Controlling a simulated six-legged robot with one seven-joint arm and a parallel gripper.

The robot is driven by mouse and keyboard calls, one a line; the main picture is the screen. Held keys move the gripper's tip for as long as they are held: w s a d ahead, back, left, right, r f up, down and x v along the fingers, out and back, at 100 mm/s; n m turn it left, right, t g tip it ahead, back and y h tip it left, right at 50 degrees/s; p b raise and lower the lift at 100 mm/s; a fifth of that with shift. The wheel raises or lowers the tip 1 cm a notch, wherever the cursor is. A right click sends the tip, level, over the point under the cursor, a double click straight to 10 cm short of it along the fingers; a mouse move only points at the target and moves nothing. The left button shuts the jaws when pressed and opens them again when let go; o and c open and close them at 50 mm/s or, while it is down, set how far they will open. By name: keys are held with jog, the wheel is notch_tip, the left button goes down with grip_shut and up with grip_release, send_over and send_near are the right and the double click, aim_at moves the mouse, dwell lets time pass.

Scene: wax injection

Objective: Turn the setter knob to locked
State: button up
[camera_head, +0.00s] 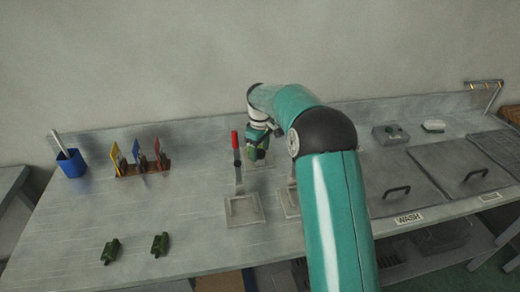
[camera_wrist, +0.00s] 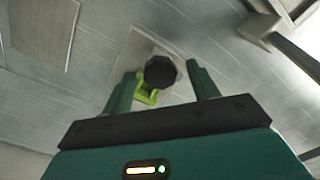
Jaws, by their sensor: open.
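A dark, many-sided knob (camera_wrist: 160,72), which looks like the setter knob, stands over a pale square plate (camera_wrist: 133,48) in the wrist view. A yellow-green piece (camera_wrist: 146,92) sticks out beside it, toward the left finger. My gripper (camera_wrist: 162,84) is open, with one finger on each side of the knob and a gap showing on both sides. No contact shows. In the head view my gripper (camera_head: 257,152) is small and points down at the back of the bench, left of my arm. The knob is hard to make out there, and no lock marking is readable.
A red-handled lever (camera_head: 236,150) stands on a plate close in front of my gripper. A rack of coloured cards (camera_head: 140,163), a blue cup (camera_head: 72,164) and two green pieces (camera_head: 160,244) are on the left. Lidded tanks (camera_head: 400,178) lie right. The bench between rack and lever is clear.

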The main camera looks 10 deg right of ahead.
jog(key=c, duration=1)
jog(key=shift+m, duration=0.4)
jog(key=m, duration=1.2)
jog(key=shift+m, duration=0.3)
jog(key=m, duration=0.4)
jog(key=shift+m, duration=0.3)
